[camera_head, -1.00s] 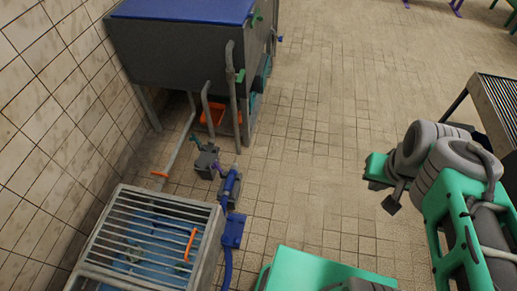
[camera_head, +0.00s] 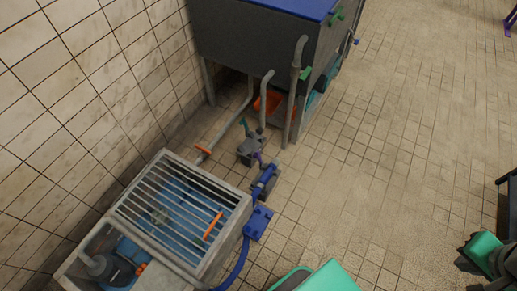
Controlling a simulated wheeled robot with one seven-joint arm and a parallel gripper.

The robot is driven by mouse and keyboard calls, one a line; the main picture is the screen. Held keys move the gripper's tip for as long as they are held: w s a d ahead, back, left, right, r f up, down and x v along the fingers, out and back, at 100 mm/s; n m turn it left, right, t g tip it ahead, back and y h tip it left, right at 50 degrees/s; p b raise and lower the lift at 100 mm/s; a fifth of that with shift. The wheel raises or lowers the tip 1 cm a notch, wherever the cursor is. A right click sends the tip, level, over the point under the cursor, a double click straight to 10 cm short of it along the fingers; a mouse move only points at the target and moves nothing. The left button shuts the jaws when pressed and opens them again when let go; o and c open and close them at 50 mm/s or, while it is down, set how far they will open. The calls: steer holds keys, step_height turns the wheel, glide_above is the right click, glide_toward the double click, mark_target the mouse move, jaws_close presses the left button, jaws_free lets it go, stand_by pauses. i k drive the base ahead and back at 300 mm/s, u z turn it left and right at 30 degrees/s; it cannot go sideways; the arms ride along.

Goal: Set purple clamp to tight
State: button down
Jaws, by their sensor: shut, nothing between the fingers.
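A small purple part (camera_head: 259,158), which looks like the purple clamp, sits low by the floor between a grey pump-like unit (camera_head: 250,149) and a blue cylindrical unit (camera_head: 265,181). It is too small to tell how its handle is set. My gripper (camera_head: 466,257) is at the lower right edge, partly cut off by the frame. It is shut and empty, over the floor and far to the right of the purple part.
A grated basin (camera_head: 138,212) with an orange handle (camera_head: 212,226) stands at the lower left. A large grey tank (camera_head: 250,50) with pipes stands behind. A blue box (camera_head: 258,222) and hose lie beside the basin. The tiled floor (camera_head: 370,150) is open to the right.

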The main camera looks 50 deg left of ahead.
mark_target(257, 155)
steer(key=i, duration=0.9)
steer(key=u, duration=3.05)
steer(key=i, duration=0.5)
